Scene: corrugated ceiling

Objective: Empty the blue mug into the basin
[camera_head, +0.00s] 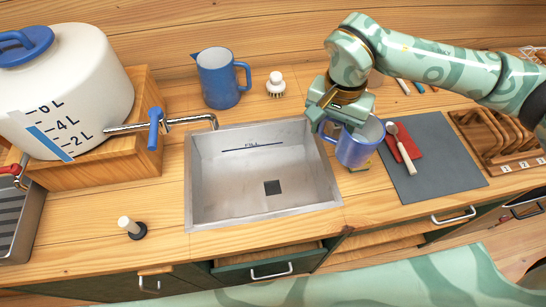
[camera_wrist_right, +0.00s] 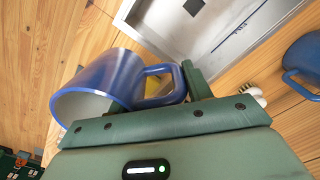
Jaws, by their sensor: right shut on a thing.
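The blue mug (camera_head: 358,148) is held just off the right edge of the basin, over the counter. It looks slightly tilted. My right gripper (camera_head: 338,113) is shut on the mug's handle. In the right wrist view the mug (camera_wrist_right: 108,82) shows its pale inside, and its handle (camera_wrist_right: 160,85) lies at the gripper's fingers (camera_wrist_right: 190,98); I cannot tell what is inside. The grey metal basin (camera_head: 207,178) is sunk in the wooden counter, with a dark square drain and a FILL line. It also shows in the right wrist view (camera_wrist_right: 160,28). My left gripper is out of view.
A blue pitcher (camera_head: 218,80) and a white brush (camera_head: 276,84) stand behind the basin. A white water tank (camera_head: 85,85) with a tap (camera_head: 157,125) is at left.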

